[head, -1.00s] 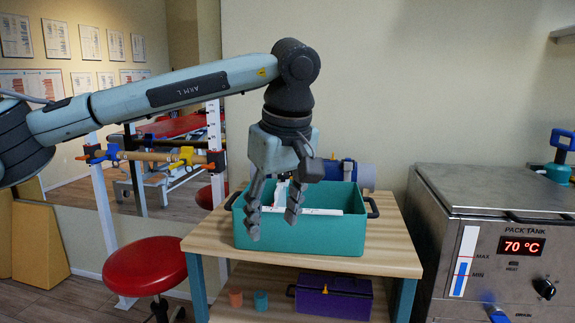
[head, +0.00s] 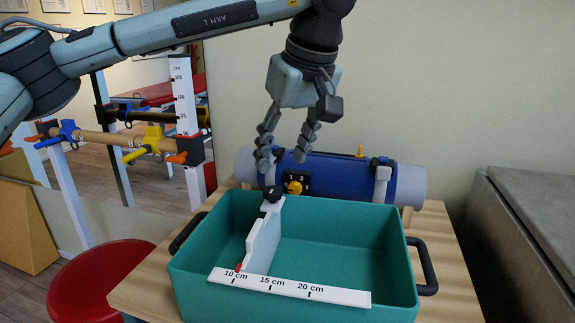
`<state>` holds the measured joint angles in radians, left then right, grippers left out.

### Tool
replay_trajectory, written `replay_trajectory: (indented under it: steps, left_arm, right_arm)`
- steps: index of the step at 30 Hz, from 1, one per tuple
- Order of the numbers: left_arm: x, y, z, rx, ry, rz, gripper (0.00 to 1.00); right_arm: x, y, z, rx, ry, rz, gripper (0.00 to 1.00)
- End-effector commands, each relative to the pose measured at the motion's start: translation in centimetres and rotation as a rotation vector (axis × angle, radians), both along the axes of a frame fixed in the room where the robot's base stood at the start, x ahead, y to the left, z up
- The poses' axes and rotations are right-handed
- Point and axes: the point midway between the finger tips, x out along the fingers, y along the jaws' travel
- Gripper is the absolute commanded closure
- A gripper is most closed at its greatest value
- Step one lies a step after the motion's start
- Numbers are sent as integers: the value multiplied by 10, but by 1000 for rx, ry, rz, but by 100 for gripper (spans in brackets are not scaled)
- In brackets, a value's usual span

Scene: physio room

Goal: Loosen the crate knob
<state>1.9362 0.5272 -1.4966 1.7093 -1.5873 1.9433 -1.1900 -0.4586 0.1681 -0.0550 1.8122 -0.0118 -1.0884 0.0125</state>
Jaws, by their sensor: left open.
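The teal crate (head: 345,235) stands on the wooden table. A white divider (head: 262,243) crosses it from front to back, left of the middle. The black crate knob (head: 272,194) sits on top of the divider's far end, at the crate's back rim. A white scale (head: 289,288) runs along the front, and a red pointer (head: 238,267) is near its 10 cm mark. My left gripper (head: 282,160) points down, open and empty, above the knob in the picture. Its fingers appear apart from the knob. My right gripper is out of view.
A blue roll (head: 335,174) with a yellow dial (head: 294,187) lies behind the crate. The crate has black side handles (head: 423,266). A red stool (head: 85,285) is at left, a steel tank (head: 515,250) at right. The crate's right part is empty.

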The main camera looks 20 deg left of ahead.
Motion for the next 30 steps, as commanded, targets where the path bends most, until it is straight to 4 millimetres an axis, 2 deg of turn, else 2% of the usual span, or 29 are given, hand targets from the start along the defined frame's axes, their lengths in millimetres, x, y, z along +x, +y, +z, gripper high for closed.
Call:
replay_trajectory:
  steps: [5, 12, 18, 28, 30]
  left_arm:
    - [3, 4, -11, 1, 1, 0, 49]
    - [12, 15, -48, 1, 4, 0, 49]
    - [18, 21, -68, 0, 1, -1, 49]
    - [20, 22, -72, -1, -1, 0, 49]
    - [20, 22, -72, -1, -1, 0, 57]
  right_arm:
    - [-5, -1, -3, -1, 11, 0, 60]
    - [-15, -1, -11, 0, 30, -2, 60]
    - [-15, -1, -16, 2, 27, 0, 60]
    - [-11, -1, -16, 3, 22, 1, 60]
    - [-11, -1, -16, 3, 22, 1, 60]
